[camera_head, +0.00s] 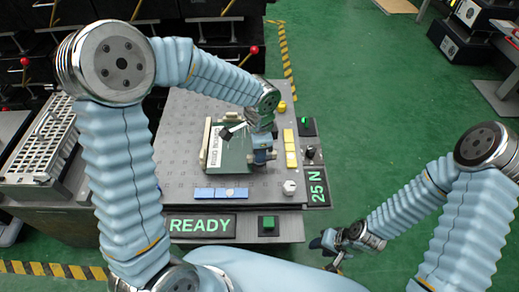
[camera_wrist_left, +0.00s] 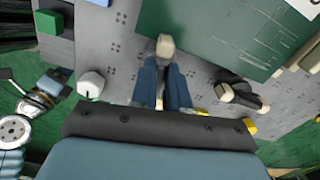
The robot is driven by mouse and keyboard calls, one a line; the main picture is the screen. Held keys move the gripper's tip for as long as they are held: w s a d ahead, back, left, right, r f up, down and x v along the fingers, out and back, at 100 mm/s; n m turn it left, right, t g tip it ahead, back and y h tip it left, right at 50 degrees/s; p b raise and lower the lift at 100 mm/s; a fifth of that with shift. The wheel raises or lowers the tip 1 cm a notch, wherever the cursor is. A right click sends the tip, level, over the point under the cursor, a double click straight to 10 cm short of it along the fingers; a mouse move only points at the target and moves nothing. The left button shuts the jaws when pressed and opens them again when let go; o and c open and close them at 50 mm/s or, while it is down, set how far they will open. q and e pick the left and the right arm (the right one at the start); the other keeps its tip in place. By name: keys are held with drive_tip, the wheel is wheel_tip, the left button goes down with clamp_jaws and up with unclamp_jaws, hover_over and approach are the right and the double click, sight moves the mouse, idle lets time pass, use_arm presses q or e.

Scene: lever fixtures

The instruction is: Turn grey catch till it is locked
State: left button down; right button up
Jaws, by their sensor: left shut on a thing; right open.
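The grey catch, with a pale rounded end (camera_wrist_left: 165,46), sits at the edge of a green panel (camera_wrist_left: 215,32). My left gripper (camera_wrist_left: 163,82) is shut on it, its two blue fingers on either side; the fingers hide most of its body. In the head view my left gripper (camera_head: 262,152) is at the right edge of the green panel (camera_head: 232,162). I cannot tell from these frames how far the catch is turned. My right gripper (camera_head: 332,246) is open and empty, off the table's front right.
A black catch with a pale end (camera_wrist_left: 240,95) stands nearby on the panel's edge. Yellow blocks (camera_head: 290,148), blue blocks (camera_head: 220,193) and a white knob (camera_head: 289,187) are on the grey plate. A display reads READY (camera_head: 200,225); another reads 25 N (camera_head: 318,187).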

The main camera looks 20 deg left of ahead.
use_arm(q)
drive_tip(key=shift+m, duration=1.1)
drive_tip(key=c, duration=1.1)
unclamp_jaws()
drive_tip(key=shift+r, duration=0.1)
wheel_tip(320, 180, up, 14)
drive_tip(key=shift+f+p, duration=0.15)
drive_tip(key=shift+p, duration=0.45)
